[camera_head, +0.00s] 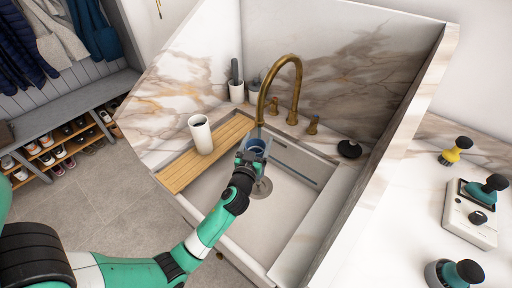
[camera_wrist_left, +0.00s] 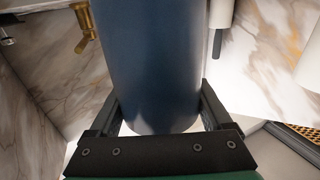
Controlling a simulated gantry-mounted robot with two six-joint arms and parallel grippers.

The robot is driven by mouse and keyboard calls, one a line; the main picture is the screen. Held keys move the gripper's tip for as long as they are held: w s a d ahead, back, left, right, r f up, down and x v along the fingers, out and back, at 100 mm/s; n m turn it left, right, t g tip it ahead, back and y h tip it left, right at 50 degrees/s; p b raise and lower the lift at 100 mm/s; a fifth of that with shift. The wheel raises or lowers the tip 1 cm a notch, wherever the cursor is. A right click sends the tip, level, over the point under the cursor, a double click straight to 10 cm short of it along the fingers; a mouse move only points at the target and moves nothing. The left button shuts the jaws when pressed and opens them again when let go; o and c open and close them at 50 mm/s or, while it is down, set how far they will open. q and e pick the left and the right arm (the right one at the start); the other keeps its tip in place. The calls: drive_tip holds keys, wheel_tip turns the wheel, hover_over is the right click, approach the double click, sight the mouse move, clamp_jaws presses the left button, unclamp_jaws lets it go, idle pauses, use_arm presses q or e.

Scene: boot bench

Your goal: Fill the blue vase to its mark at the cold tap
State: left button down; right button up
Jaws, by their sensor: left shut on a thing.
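The blue vase (camera_head: 257,147) is under the spout of the brass tap (camera_head: 296,80), above the sink basin. My left gripper (camera_head: 251,158) is shut around it from the near side. In the left wrist view the vase (camera_wrist_left: 150,60) fills the middle, between the two dark fingers (camera_wrist_left: 158,120), and looks roughly upright. I cannot tell which is cold. The fill mark and the water level cannot be made out. My right gripper is not in view.
The sink (camera_head: 228,222) is open below the vase. A marble wall (camera_head: 385,145) closes the right side.

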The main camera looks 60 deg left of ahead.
use_arm(q)
drive_tip(key=b+x, duration=0.1)
drive_tip(key=x, duration=0.2)
drive_tip(key=shift+s, duration=0.15)
drive_tip(key=shift+b+x, duration=0.35)
drive_tip(key=shift+x, duration=0.55)
drive_tip(key=shift+s+r, duration=0.1)
idle(4.5)
drive_tip(key=v, duration=0.4)
drive_tip(key=shift+d, duration=0.25)
drive_tip(key=shift+a, duration=0.1)
drive_tip(key=shift+w+v, duration=0.2)
drive_tip(key=shift+v, duration=2.8)
